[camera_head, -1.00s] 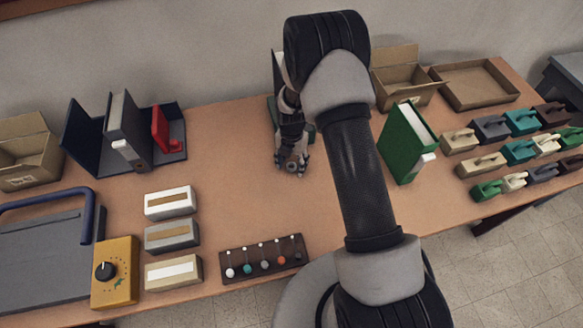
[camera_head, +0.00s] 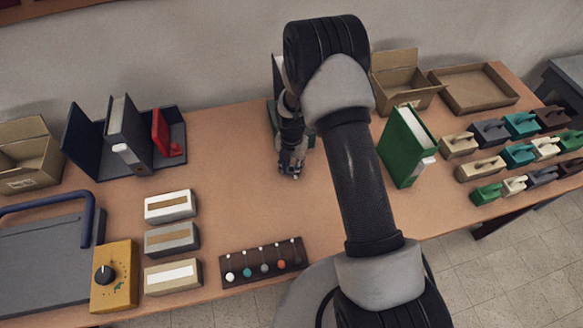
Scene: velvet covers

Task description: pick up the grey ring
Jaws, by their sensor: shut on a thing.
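My gripper (camera_head: 289,174) is over the middle of the table, low at the tabletop, with its fingers drawn close together. It is shut on the grey ring, which is small and mostly hidden between the fingertips. I cannot make out the ring's outline now. My arm comes from the front right and covers part of the table beside the gripper.
The tan table (camera_head: 220,200) is clear around the gripper. A green binder (camera_head: 404,147) stands to the right, a dark binder (camera_head: 127,130) and red item (camera_head: 162,132) to the left. A dark peg board (camera_head: 262,262) lies in front. Cardboard boxes (camera_head: 408,80) stand behind.

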